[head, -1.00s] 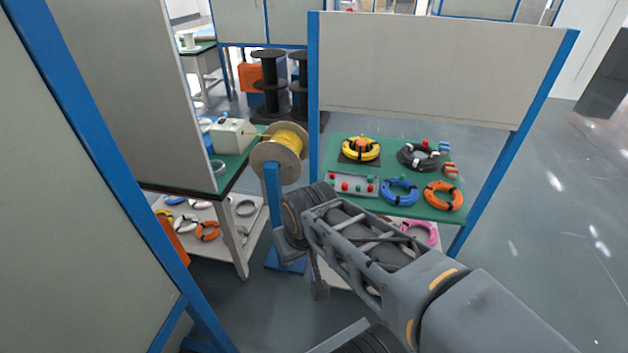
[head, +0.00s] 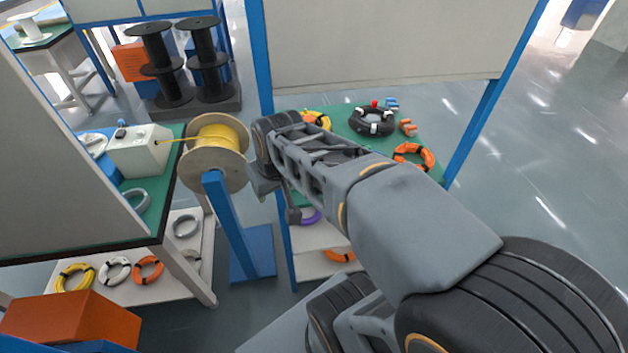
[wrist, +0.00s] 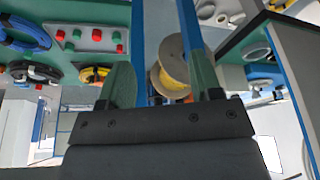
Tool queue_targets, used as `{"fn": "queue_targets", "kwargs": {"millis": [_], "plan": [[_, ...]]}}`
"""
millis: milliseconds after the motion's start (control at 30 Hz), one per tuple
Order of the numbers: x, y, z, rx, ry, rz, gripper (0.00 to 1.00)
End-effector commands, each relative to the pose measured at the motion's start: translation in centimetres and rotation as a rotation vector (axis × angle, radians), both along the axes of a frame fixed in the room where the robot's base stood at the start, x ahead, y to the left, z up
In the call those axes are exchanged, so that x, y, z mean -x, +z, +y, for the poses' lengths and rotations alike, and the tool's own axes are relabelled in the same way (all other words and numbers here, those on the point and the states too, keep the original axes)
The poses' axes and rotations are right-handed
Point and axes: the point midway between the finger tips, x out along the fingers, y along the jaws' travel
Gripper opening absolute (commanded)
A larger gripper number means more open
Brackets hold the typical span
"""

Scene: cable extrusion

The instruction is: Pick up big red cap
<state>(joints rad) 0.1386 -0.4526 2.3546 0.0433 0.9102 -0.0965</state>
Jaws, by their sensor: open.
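In the wrist view a light tray (wrist: 90,39) at the upper left holds several small red and green caps. One red cap (wrist: 97,35) near its middle looks larger than some others, but I cannot be sure of the sizes. My gripper (wrist: 161,62) is open with nothing between its two greenish fingers, and it is apart from the caps, which lie to its left in this view. In the head view my arm covers the tray and caps, and the fingers are not clear. A small red piece (head: 375,103) shows at the black coil.
The green table (head: 345,122) carries a black coil (head: 373,121) and an orange coil (head: 414,156). A blue-framed panel (head: 380,45) stands above it. A yellow cable spool (head: 217,141) on a blue stand is left of my arm. Open floor lies at the right.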

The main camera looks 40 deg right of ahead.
Motion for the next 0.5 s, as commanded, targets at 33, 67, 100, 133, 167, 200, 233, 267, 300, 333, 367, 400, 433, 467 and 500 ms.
{"fn": "queue_targets", "kwargs": {"millis": [33,67,100,133,167,200,233,267,300,333,367,400,433,467,500], "plan": [[-1.4,-3.0,-1.8,-0.002,-0.036,-0.004,0.59],[-2.2,-3.6,-2.9,-0.001,-0.050,-0.008,0.59],[-3.2,-4.2,-4.3,-0.002,-0.069,-0.015,0.59],[-3.8,-4.6,-5.4,-0.002,-0.083,-0.021,0.59],[-4.5,-5.0,-6.5,0.000,-0.094,-0.027,0.59],[-5.2,-5.5,-8.0,0.002,-0.108,-0.035,0.59],[-5.6,-5.8,-9.0,0.003,-0.120,-0.040,0.59],[-6.0,-6.1,-10.0,0.004,-0.129,-0.046,0.59],[-6.5,-6.5,-11.3,0.008,-0.142,-0.051,0.59],[-6.7,-6.9,-12.2,0.009,-0.151,-0.055,0.59],[-7.0,-7.1,-13.0,0.010,-0.158,-0.060,0.59],[-7.3,-7.5,-14.1,0.012,-0.167,-0.066,0.59],[-7.5,-7.6,-14.8,0.014,-0.174,-0.069,0.59],[-7.6,-7.9,-15.4,0.016,-0.178,-0.072,0.59],[-7.8,-8.0,-16.2,0.018,-0.184,-0.076,0.59]]}}
